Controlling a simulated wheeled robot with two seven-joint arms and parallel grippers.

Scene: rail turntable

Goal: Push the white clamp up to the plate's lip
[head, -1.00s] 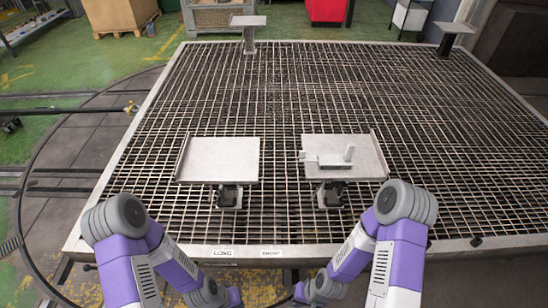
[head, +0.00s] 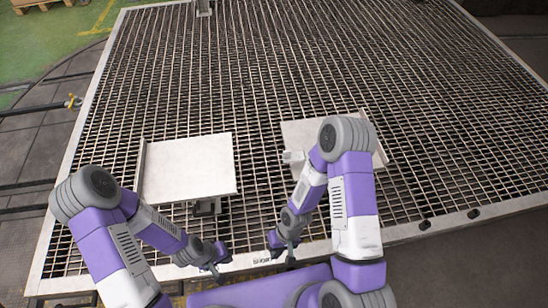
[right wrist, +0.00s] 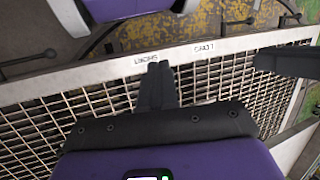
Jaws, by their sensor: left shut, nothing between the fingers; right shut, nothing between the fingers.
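The white clamp (head: 293,156) lies on the right plate (head: 302,132). Only its left end shows in the head view; my right arm hides the rest. The plate's lip (head: 381,155) runs along its right edge, partly behind the same arm. I cannot tell the gap between clamp and lip. My right gripper (head: 291,258) is shut and empty near the front edge of the grating, below the plate and apart from the clamp. Its dark fingers (right wrist: 158,88) show together in the right wrist view. My left gripper (head: 215,270) is shut and empty, also near the front edge.
A second plate (head: 188,165), bare, with a lip on its left edge, stands to the left on a support. The grating (head: 255,90) is open behind both plates. The frame's front rim carries white labels, seen in the right wrist view (right wrist: 205,48).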

